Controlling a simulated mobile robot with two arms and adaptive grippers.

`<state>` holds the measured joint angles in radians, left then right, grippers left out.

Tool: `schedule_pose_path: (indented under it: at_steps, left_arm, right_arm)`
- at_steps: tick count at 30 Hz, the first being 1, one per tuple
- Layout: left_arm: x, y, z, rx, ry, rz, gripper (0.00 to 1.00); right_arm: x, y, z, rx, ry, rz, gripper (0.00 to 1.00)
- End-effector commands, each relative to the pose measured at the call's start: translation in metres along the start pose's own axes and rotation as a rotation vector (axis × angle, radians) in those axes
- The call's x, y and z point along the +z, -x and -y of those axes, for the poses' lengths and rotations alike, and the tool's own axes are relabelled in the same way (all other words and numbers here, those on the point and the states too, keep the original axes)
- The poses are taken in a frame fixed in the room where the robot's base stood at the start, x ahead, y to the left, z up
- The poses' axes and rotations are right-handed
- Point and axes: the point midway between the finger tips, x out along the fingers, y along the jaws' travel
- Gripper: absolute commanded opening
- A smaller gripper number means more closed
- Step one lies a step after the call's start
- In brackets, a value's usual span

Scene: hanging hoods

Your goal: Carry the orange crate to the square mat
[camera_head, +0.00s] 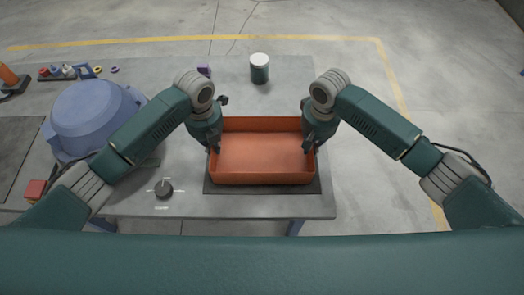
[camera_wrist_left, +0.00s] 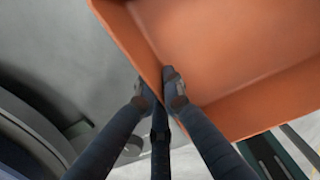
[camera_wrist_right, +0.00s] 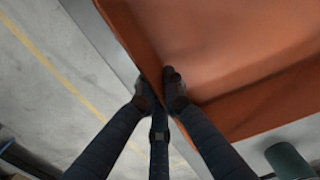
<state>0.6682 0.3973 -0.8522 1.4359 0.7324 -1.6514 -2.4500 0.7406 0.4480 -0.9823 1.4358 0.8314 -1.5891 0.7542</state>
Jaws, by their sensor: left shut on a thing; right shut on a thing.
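The orange crate (camera_head: 262,178) is empty and level, at the front right of the grey table, over the dark square mat (camera_head: 262,189). The mat shows along the crate's front and sides; I cannot tell whether the crate touches it. My left gripper (camera_head: 214,147) is shut on the crate's left wall, and the left wrist view shows its fingers (camera_wrist_left: 160,88) on both sides of that wall. My right gripper (camera_head: 309,146) is shut on the right wall, with its fingers (camera_wrist_right: 160,88) around it in the right wrist view.
A blue-grey rounded housing (camera_head: 92,118) stands left on the table. A green jar with a white lid (camera_head: 259,68) and a small purple block (camera_head: 204,71) stand behind the crate. Another dark mat (camera_head: 18,150) is at far left.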

Motion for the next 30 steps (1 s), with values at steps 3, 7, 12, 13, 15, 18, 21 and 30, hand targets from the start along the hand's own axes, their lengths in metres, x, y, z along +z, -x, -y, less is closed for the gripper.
schedule_pose_path:
  at_steps: [3, 7, 12, 13, 15, 18, 21, 30]
  left_arm:
    - [0.0, 0.0, 0.0, 0.0, 0.0, 0.0, 0.0]
    - [0.001, 0.002, 0.0, -0.001, 0.0, 0.002, 0.0]
    - [0.001, 0.01, 0.0, -0.001, 0.0, 0.002, 0.0]
    - [0.001, 0.013, 0.0, -0.001, 0.0, 0.002, 0.0]
    - [0.001, 0.019, 0.0, -0.001, 0.0, 0.002, 0.0]
    - [0.001, 0.031, 0.0, -0.001, 0.0, 0.002, 0.0]
    - [0.001, 0.042, 0.0, -0.001, 0.0, 0.001, 0.0]
    - [0.0, 0.051, 0.0, 0.0, 0.0, 0.001, 0.0]
  right_arm:
    - [0.0, 0.0, 0.0, -0.001, 0.0, -0.001, 0.0]
    - [-0.001, 0.002, 0.0, -0.001, 0.0, -0.002, 0.0]
    - [-0.001, 0.01, 0.0, -0.001, 0.0, -0.002, 0.0]
    - [-0.001, 0.013, 0.0, -0.001, 0.0, -0.002, 0.0]
    - [-0.001, 0.02, 0.0, -0.001, 0.0, -0.002, 0.0]
    - [-0.001, 0.031, 0.0, -0.001, 0.0, -0.002, 0.0]
    - [-0.001, 0.042, 0.0, -0.001, 0.0, -0.002, 0.0]
    - [-0.001, 0.052, 0.0, -0.001, 0.0, -0.001, 0.0]
